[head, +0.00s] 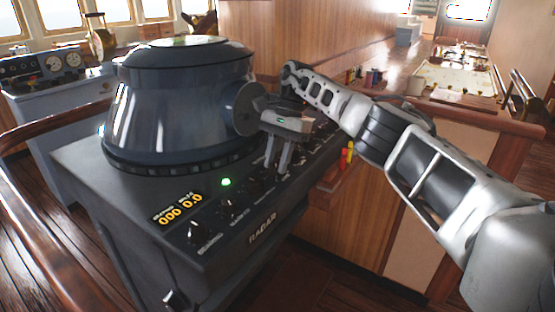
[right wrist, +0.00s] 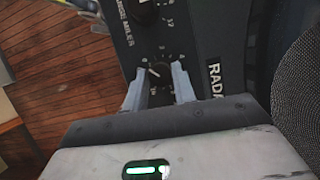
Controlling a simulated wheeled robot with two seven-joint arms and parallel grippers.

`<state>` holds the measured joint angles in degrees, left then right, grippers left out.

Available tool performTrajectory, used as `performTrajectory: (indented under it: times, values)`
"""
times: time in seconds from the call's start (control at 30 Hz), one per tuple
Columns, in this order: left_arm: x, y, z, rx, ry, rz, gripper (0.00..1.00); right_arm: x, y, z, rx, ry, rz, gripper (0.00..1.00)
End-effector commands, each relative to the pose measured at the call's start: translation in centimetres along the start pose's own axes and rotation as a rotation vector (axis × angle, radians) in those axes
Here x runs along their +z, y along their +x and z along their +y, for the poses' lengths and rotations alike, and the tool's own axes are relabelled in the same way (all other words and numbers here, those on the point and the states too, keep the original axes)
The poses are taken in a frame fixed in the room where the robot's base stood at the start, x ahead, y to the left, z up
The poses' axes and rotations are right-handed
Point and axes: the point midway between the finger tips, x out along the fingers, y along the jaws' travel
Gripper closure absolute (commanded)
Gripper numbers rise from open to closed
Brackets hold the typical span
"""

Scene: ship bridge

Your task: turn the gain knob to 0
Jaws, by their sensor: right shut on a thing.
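The radar console (head: 150,240) has a row of dark knobs along its sloped front panel. My right gripper (head: 277,170) reaches down to this panel from above. In the right wrist view, the gripper (right wrist: 159,78) has its two fingers on either side of a small dark round knob (right wrist: 160,74), shut on it. Its white pointer mark points left and slightly up in that view. Small numerals ring the knob but are hard to read, and its name label is not visible. In the head view the fingers largely hide the held knob. My left gripper is in neither view.
A larger knob (right wrist: 145,10) sits beside the held one. Other knobs (head: 194,232) and a lit green lamp (head: 225,182) are on the panel. The big radar hood (head: 180,105) rises close behind the gripper. A wooden rail (head: 50,125) runs at the left.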

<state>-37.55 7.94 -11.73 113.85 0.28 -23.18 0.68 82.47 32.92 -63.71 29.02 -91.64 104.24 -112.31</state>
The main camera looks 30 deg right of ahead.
Motion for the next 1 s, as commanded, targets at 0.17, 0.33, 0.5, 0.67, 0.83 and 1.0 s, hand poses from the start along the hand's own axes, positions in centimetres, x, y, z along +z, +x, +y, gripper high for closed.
performTrajectory:
  times: [0.17, 0.33, 0.5, 0.67, 0.83, 1.0]
  values:
    - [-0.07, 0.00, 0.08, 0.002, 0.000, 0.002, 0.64, -0.04, -0.10, -0.06, 0.017, -0.044, 0.004, 0.96]
    - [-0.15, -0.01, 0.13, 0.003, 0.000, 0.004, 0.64, -0.08, -0.10, -0.04, 0.024, -0.061, 0.004, 0.96]
    - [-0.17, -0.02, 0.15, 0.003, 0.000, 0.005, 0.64, -0.09, -0.10, -0.03, 0.024, -0.063, 0.004, 0.96]
    - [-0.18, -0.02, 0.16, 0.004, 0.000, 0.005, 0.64, -0.09, -0.10, -0.04, 0.024, -0.063, 0.004, 0.96]
    - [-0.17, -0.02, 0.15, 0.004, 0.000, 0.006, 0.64, -0.07, -0.08, -0.04, 0.024, -0.062, 0.003, 0.52]
    - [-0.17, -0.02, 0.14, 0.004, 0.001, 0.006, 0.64, -0.05, -0.04, -0.04, 0.025, -0.062, 0.002, 0.52]
